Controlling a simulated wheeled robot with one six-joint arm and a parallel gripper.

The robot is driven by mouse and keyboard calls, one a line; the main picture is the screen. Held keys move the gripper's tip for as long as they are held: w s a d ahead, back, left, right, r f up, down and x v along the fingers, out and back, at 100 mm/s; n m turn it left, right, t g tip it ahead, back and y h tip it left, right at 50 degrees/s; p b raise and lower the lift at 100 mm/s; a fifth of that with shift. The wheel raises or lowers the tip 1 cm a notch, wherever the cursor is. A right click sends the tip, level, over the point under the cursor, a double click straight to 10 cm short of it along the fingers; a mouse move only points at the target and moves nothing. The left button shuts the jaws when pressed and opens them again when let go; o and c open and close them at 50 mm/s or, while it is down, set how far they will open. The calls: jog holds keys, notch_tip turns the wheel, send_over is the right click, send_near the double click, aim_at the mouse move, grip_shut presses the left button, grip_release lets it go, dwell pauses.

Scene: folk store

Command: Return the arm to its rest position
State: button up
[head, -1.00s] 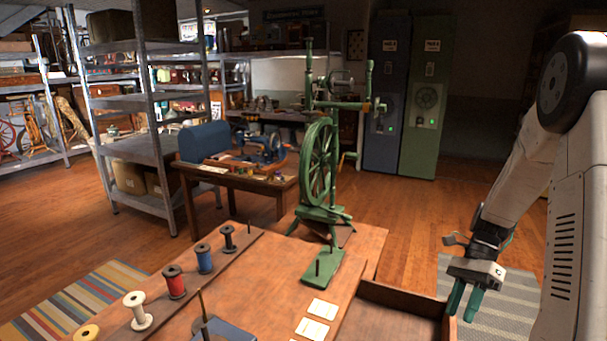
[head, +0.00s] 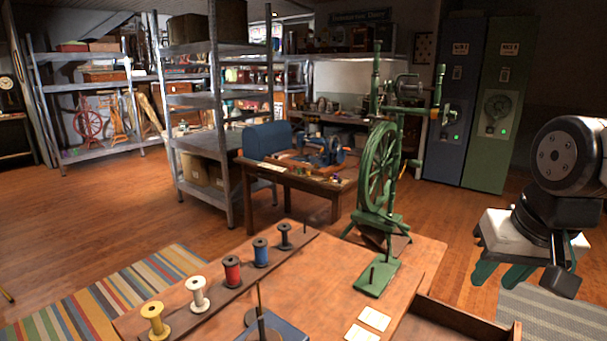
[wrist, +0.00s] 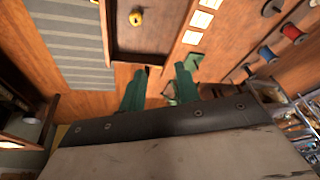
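My arm is folded at the right of the head view. My gripper (head: 501,276) has a pale body and green fingers that point down, to the right of the wooden table (head: 300,322). In the wrist view the two green fingers of my gripper (wrist: 161,72) stand apart with nothing between them, so it is open and empty. The gripper appears clear of the table and the spinning wheel.
A green spinning wheel (head: 380,170) stands at the table's back. Several thread spools (head: 232,271) line a rail. An open drawer (head: 460,325) is at the table's right; the wrist view shows a yellow object (wrist: 136,18) in it. Floor (head: 110,205) is clear at left.

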jog(key=s+a+f+n+g, duration=0.1)
jog(key=s+f+n+g, duration=0.1)
jog(key=s, duration=0.7)
jog(key=shift+s+a+f+g, duration=0.3)
jog(key=shift+s+f, duration=0.1)
jog(key=shift+f, duration=0.1)
